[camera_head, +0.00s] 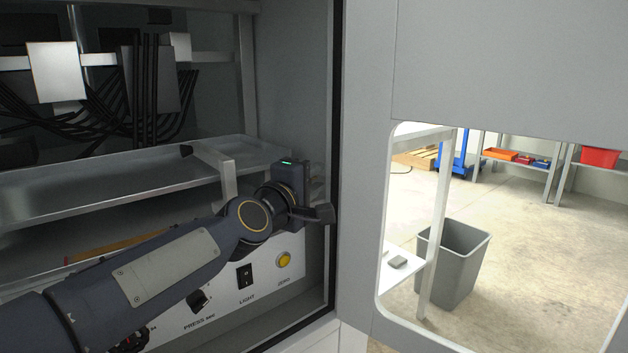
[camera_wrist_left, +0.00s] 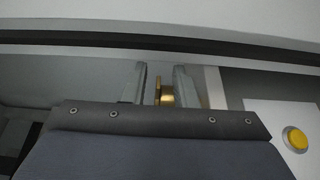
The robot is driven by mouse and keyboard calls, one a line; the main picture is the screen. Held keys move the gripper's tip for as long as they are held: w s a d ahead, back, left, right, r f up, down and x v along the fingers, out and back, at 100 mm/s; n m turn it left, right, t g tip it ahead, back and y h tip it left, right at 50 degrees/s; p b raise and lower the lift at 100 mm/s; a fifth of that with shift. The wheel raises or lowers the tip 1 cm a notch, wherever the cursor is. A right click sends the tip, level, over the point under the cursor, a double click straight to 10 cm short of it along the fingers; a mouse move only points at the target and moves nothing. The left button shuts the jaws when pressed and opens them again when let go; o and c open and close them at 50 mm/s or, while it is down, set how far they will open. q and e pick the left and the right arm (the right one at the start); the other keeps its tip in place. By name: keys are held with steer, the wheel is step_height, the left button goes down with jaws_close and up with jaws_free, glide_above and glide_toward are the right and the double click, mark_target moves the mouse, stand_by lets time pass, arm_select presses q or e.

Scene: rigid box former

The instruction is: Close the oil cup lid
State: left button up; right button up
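My left gripper (camera_head: 316,192) is at the right inner wall of the grey cabinet, at the end of my arm, which reaches in from the left. In the left wrist view the two grey fingers of the gripper (camera_wrist_left: 160,84) stand apart. A small brass-coloured round part (camera_wrist_left: 166,95), apparently the oil cup, shows between them, closer to the right finger. I cannot tell whether a finger touches it or how its lid stands. In the head view I cannot make it out behind the gripper. My right gripper is in neither view.
A control panel with a yellow button (camera_head: 284,260), a light switch (camera_head: 244,276) and a knob (camera_head: 199,300) lies below my left wrist. A metal shelf (camera_head: 110,185) and black cables are left. The cabinet's door frame (camera_head: 362,150) is close right. A grey bin (camera_head: 455,262) stands beyond.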

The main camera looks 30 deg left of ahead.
arm_select(q)
steer(key=s, duration=0.7)
steer(key=shift+s+p, duration=0.3)
steer(key=shift+s, duration=0.1)
steer(key=s+d+f+m+g+h, duration=0.1)
steer(key=s+d+f+m+g, duration=0.3)
steer(key=s+f, duration=0.45)
steer(key=s+d+f+m+g+h+p, duration=0.15)
steer(key=s+f+m+g, duration=0.4)
steer(key=f, duration=0.55)
steer(key=s+d+f+m+g+h, duration=0.1)
steer(key=s+d+f+m+g, duration=0.2)
steer(key=s+f+m, duration=0.5)
step_height(320, 180, up, 36)
steer(key=w+n+p, duration=0.1)
steer(key=p, duration=3.5)
steer(key=shift+w+d, duration=0.15)
